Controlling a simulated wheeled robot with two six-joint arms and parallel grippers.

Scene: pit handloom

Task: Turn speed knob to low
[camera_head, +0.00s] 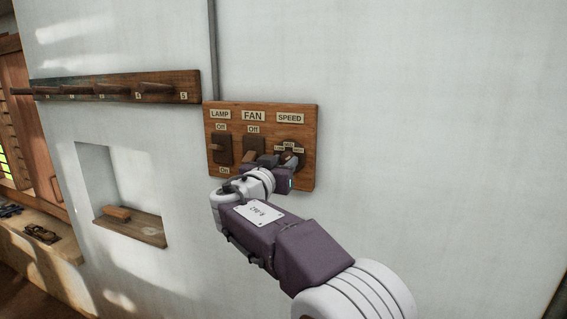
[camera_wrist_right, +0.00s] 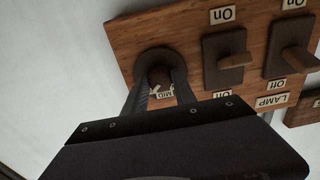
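The speed knob (camera_head: 291,147) is a dark round dial under the SPEED label (camera_head: 290,118), at the right of a wooden switch panel (camera_head: 309,125). Small labels sit around it; one reads MID. In the right wrist view the knob (camera_wrist_right: 152,58) has a brown middle grip. My right gripper (camera_head: 279,160) is at the knob, and its fingers (camera_wrist_right: 161,84) reach to either side of that grip. I cannot tell whether they touch it. The pointer's setting is not clear. My left gripper is not in view.
The fan switch (camera_head: 253,145) and lamp switch (camera_head: 222,150) stand left of the knob with protruding levers. A peg rail (camera_head: 110,87) runs along the wall further left. Below it is a niche with a wooden sill (camera_head: 140,230). The wall right of the panel is bare.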

